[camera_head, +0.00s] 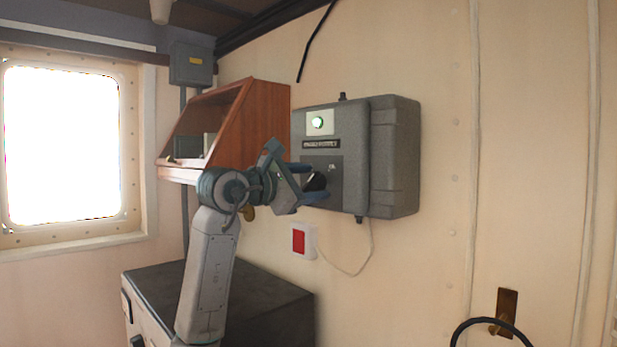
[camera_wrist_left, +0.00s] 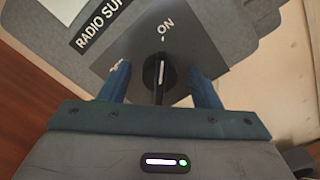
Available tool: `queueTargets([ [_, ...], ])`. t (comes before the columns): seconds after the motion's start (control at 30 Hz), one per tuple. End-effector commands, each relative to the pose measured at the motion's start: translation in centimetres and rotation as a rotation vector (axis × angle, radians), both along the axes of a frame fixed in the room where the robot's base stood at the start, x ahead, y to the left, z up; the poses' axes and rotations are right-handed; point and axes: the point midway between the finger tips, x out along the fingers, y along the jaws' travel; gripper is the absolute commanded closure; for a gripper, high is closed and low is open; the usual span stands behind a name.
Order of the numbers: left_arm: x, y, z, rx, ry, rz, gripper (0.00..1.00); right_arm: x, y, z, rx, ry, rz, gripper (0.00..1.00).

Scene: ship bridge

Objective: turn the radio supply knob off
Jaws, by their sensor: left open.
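The radio supply knob (camera_head: 317,181) is black and sits on the dark plate on the front of a grey wall box (camera_head: 381,157). In the left wrist view the knob (camera_wrist_left: 157,76) has a white line that points up toward the "ON" mark. A second mark beside the left finger is partly hidden and hard to read. My left gripper (camera_head: 312,184) is open at the knob, with one finger on each side. In the left wrist view the gripper (camera_wrist_left: 159,72) shows gaps between both fingers and the knob. My right gripper is not in view.
A green lamp (camera_head: 318,122) glows on the box above the label. A wooden cabinet (camera_head: 262,125) hangs close on the left. A red and white wall fitting (camera_head: 299,240) is below, and a dark-topped console (camera_head: 270,300) stands lower left.

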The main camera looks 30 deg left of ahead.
Motion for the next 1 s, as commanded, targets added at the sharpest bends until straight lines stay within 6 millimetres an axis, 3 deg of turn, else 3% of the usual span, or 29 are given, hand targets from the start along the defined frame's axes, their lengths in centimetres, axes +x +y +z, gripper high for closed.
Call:
queueTargets([
  [0.2, 0.01, 0.0, -0.06, 0.0, 0.0, 0.0, 0.45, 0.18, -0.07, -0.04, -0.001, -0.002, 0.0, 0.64],
  [0.4, 0.0, 0.01, -0.05, 0.0, 0.0, 0.0, 0.84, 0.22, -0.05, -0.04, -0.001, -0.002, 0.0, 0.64],
  [0.43, 0.0, 0.0, -0.06, 0.0, 0.0, 0.0, 0.87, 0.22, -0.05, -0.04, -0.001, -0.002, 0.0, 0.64],
  [0.77, 0.01, 0.0, -0.11, -0.04, 0.015, -0.001, 0.87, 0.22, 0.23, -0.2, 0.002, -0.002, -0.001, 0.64],
  [1.0, 0.07, 0.04, -0.16, -0.174, 0.061, -0.001, 0.87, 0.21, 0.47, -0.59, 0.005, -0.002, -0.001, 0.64],
])
